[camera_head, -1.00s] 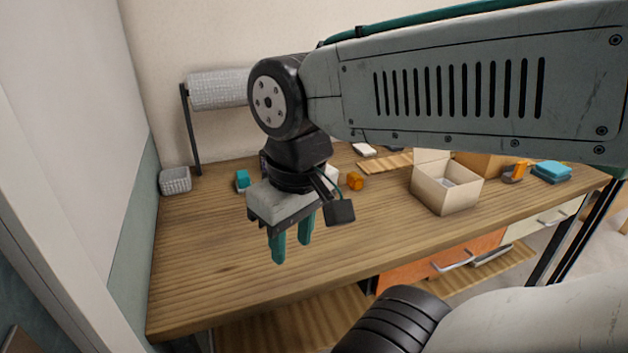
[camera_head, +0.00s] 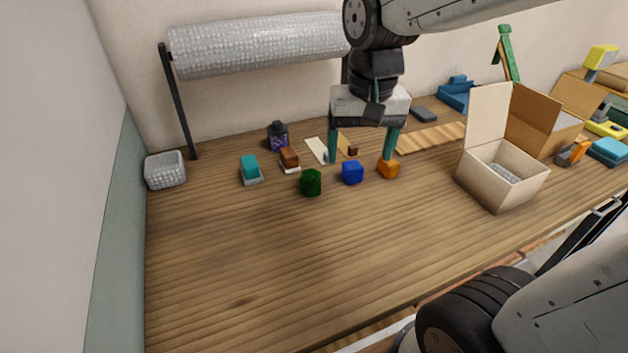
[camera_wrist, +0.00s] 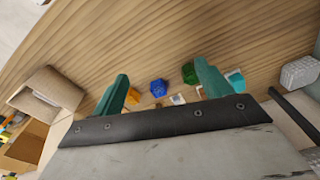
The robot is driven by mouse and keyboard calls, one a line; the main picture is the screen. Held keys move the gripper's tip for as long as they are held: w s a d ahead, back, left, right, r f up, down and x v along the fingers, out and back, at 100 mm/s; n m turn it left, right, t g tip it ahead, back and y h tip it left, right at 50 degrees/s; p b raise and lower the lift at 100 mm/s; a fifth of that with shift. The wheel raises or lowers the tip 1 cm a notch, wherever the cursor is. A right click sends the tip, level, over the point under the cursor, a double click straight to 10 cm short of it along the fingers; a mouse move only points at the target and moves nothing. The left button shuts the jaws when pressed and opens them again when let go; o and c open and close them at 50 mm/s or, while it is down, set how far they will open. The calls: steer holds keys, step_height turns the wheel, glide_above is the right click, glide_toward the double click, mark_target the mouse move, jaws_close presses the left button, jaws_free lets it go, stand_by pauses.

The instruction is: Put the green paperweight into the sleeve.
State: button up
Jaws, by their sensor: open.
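The green paperweight (camera_head: 311,182) is a dark green faceted block standing on the wooden table. It also shows in the wrist view (camera_wrist: 189,73), partly behind a finger. A grey bubble-textured, open-topped pouch (camera_head: 165,170), which looks like the sleeve, stands at the table's far left; the wrist view shows it at the right edge (camera_wrist: 299,72). My gripper (camera_head: 360,158) is open, fingers down and empty. In the head view it appears right of and behind the green paperweight, around the line of the blue block (camera_head: 352,172) and orange block (camera_head: 388,169).
Behind stand a teal item on a small tray (camera_head: 251,170), a brown one (camera_head: 289,160) and a dark purple jar (camera_head: 278,136). A bubble-wrap roll (camera_head: 260,45) hangs above. An open cream box (camera_head: 500,180) stands right. The table's front left is clear.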

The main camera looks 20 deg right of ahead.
steer(key=w+f+m, duration=0.2)
steer(key=w+f, duration=0.2)
steer(key=w, duration=0.4)
steer(key=m, duration=0.3)
glide_above(311, 174)
steer(key=shift+g, duration=0.4)
steer(key=f, duration=0.8)
steer(key=shift+w+d+f, duration=0.1)
steer(key=shift+d, duration=0.2)
steer(key=shift+w+f, duration=0.15)
steer(key=shift+f, duration=0.25)
steer(key=f, duration=0.7)
steer(key=shift+a+f, duration=0.2)
steer(key=shift+a, duration=0.1)
steer(key=c, duration=1.3)
steer(key=shift+c, duration=0.2)
steer(key=shift+r, duration=0.2)
